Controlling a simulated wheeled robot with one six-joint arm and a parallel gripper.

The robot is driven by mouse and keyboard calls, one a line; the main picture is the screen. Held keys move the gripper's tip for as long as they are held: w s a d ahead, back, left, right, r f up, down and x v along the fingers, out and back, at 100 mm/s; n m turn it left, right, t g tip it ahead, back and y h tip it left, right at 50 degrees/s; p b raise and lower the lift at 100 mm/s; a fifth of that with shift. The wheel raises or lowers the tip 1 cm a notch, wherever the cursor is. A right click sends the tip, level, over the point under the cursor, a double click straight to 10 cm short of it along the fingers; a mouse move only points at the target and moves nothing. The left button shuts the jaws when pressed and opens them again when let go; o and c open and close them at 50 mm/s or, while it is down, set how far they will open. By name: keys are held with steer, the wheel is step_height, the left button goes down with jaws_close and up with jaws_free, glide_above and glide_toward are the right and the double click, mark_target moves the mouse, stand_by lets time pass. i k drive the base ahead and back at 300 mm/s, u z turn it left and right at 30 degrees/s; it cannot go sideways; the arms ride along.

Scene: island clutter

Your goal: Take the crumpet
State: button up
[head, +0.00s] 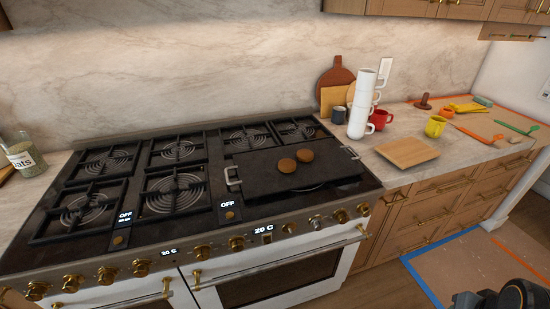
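Two small round brown pieces that look like crumpets lie on the black griddle plate (255,180) on the right side of the stove. One crumpet (287,166) is nearer and to the left. The other crumpet (305,155) is just behind it to the right, touching or almost touching it. Dark rounded parts of my arm show at the bottom right corner, far from the griddle. My gripper's fingers are not in view.
The griddle has raised metal handles (233,178). Burner grates (174,192) lie left of it. Floor shows at the lower right.

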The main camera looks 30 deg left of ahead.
mark_target(286, 165)
steer(key=u, duration=0.85)
steer(key=i, duration=0.95)
steer(key=u, duration=0.9)
